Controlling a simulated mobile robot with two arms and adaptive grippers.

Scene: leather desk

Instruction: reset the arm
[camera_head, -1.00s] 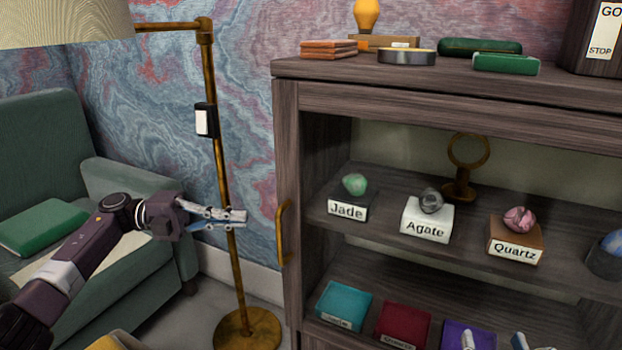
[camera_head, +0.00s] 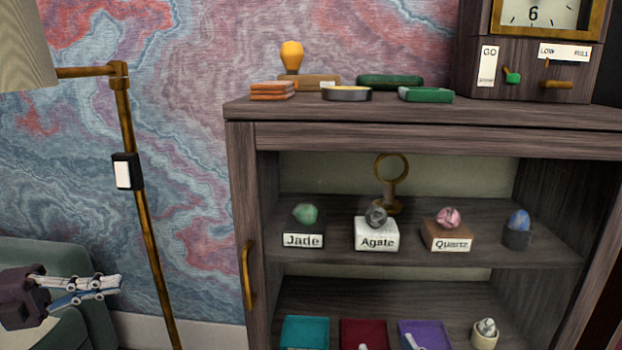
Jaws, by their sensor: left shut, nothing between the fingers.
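My left gripper (camera_head: 85,291) is at the lower left, its fingers together and pointing right. Nothing is between them. It is in front of the green armchair (camera_head: 92,310) and left of the floor lamp's pole, apart from the cabinet. Most of the left arm is outside the picture. My right gripper is not in view.
The open cabinet (camera_head: 420,138) stands right of the gripper, with a brass handle (camera_head: 247,275) on its left edge. Its shelf holds jade (camera_head: 305,213), agate (camera_head: 376,215), quartz (camera_head: 448,217) and a blue stone (camera_head: 519,220). A floor lamp (camera_head: 150,240) stands between gripper and cabinet.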

